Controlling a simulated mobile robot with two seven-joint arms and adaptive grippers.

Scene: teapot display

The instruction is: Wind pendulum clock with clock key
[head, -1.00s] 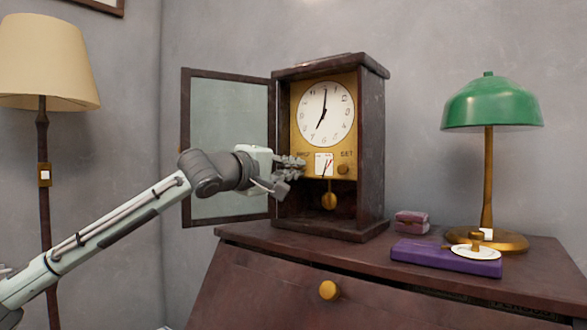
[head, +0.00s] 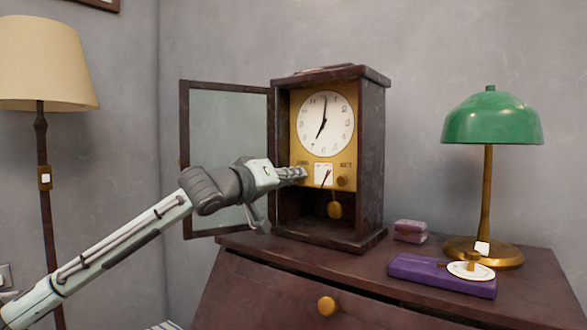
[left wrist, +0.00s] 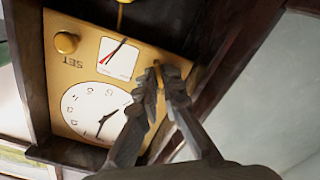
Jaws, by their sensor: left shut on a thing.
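The pendulum clock (head: 364,150) stands on the dresser, its glass door (head: 228,150) swung open to the left. Its brass face plate shows in the left wrist view (left wrist: 75,78), upside down. A brass knob (head: 342,181) sits at the right by the SET label. My left gripper (head: 302,174) is at the plate's lower left. In the left wrist view my left gripper (left wrist: 165,72) is shut on a small brass piece (left wrist: 156,76) at the plate, mostly hidden by the fingers; I cannot tell whether it is the clock key or a fixed knob. The brass pendulum (head: 334,210) hangs below. My right gripper is not in view.
A purple book (head: 410,268) bears a white dish (head: 485,273) with a brass piece. A small pink box (head: 410,231) and a green lamp (head: 490,120) stand right of the clock. A floor lamp (head: 40,65) stands at left. The dresser top (head: 345,262) has free room in front.

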